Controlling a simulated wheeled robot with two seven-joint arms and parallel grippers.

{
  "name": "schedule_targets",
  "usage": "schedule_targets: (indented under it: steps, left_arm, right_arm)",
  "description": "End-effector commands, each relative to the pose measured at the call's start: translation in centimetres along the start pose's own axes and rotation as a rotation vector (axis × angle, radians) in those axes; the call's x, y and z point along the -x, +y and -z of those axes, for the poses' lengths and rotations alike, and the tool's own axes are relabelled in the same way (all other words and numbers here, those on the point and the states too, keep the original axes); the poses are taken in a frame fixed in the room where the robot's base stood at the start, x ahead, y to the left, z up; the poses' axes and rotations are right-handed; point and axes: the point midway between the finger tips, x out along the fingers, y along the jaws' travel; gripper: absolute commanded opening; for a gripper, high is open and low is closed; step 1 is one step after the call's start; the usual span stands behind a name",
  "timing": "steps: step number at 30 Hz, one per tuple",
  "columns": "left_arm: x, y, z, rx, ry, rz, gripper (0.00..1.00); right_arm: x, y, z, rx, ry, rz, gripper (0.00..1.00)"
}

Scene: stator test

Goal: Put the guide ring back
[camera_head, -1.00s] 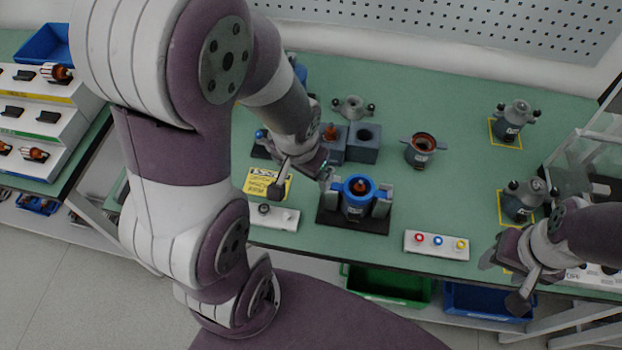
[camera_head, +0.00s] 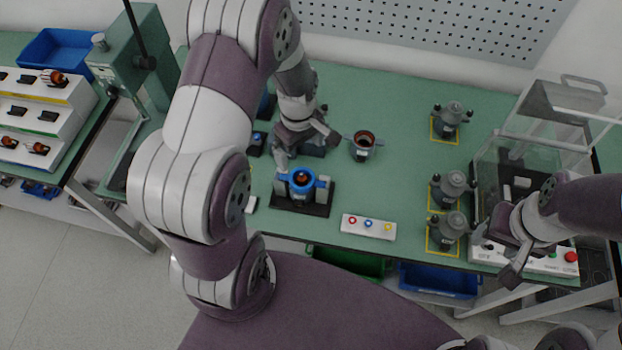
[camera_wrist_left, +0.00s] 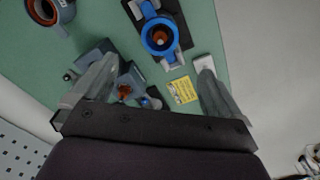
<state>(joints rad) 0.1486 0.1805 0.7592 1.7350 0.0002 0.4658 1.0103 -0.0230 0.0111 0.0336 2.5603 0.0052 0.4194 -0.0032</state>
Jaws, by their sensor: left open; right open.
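A blue ring with two side lugs, apparently the guide ring (camera_head: 302,176), sits on the dark fixture (camera_head: 318,208) at the front middle of the green table. A copper-coloured core shows inside it. In the left wrist view the blue ring (camera_wrist_left: 147,37) is at the top, beyond the fingers and apart from them. My left gripper (camera_head: 304,149) is open and empty, above the table just behind the ring. Its spread fingers (camera_wrist_left: 151,78) frame the lower wrist view. My right gripper (camera_head: 496,255) is open and empty at the right, near the front table edge.
A grey block with a copper piece (camera_wrist_left: 127,83) and a yellow card (camera_wrist_left: 183,90) lie below my left gripper. A grey housing (camera_head: 363,146) stands behind right. A button box (camera_head: 368,227) lies in front. Several grey assemblies (camera_head: 449,184) stand on yellow-marked squares.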

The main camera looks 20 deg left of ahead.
Motion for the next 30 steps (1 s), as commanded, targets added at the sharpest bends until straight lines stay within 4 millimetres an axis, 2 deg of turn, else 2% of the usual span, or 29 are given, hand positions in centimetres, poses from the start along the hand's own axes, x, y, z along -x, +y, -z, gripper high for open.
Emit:
schedule_targets:
  steps: [6, 11, 13, 16, 18, 21, 27, 29, 30]
  left_arm:
    - [-4.6, -0.2, -0.1, 0.004, -0.003, 0.006, 1.00]
    - [-6.7, -0.1, -0.1, 0.003, -0.002, 0.003, 1.00]
    - [-7.5, -0.1, -0.3, 0.002, -0.003, 0.005, 1.00]
    - [-9.4, 0.0, -0.5, 0.002, -0.003, 0.006, 1.00]
    - [-10.8, 0.1, -0.4, 0.002, -0.002, 0.003, 1.00]
    - [-11.8, 0.1, -0.4, 0.002, -0.002, 0.002, 1.00]
    - [-11.9, 0.1, -0.4, 0.001, -0.001, 0.001, 1.00]
    - [-11.9, 0.1, -0.4, 0.001, -0.001, 0.001, 0.80]
    - [-11.9, 0.1, -0.4, 0.001, -0.001, 0.001, 0.67]
  right_arm:
    - [1.3, 0.0, 0.2, 0.000, 0.001, 0.000, 0.55]
    - [1.7, 0.0, 0.2, 0.000, 0.001, 0.000, 0.55]
    - [2.5, 0.0, 0.3, 0.000, 0.001, 0.000, 0.55]
    - [3.6, 0.0, 0.5, 0.000, 0.001, 0.000, 0.55]
    - [3.6, 0.0, 0.5, 0.000, 0.001, 0.000, 0.55]
    - [3.6, 0.0, 0.5, 0.000, 0.001, 0.000, 0.55]
    - [3.5, 0.0, 0.4, 0.000, 0.001, 0.000, 0.55]
    - [3.5, 0.0, 0.4, 0.000, 0.001, 0.000, 0.55]
    - [3.5, 0.0, 0.4, 0.000, 0.001, 0.000, 0.55]
